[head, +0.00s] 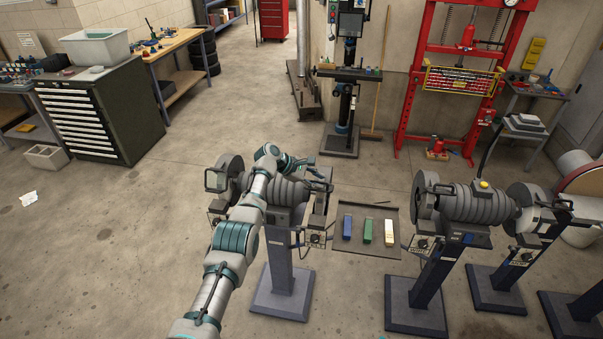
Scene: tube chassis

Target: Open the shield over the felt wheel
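A pedestal grinder (284,192) with a ribbed grey motor stands in the middle. A round guarded wheel (230,174) is at its left end, and another wheel housing (318,208) is at its right end. I cannot tell which wheel is the felt one, or how far its shield stands open. My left arm crosses in front of the grinder and partly hides it. My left gripper (308,169) is above and behind the motor, close to the top of the right housing. Its fingers are too small to read, and I cannot tell whether it touches anything. My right gripper is out of view.
A tray (366,249) with blue, green and pale bars sits right of the grinder. A drill press (347,100) and red shop press (460,80) stand behind. The floor at left is mostly clear.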

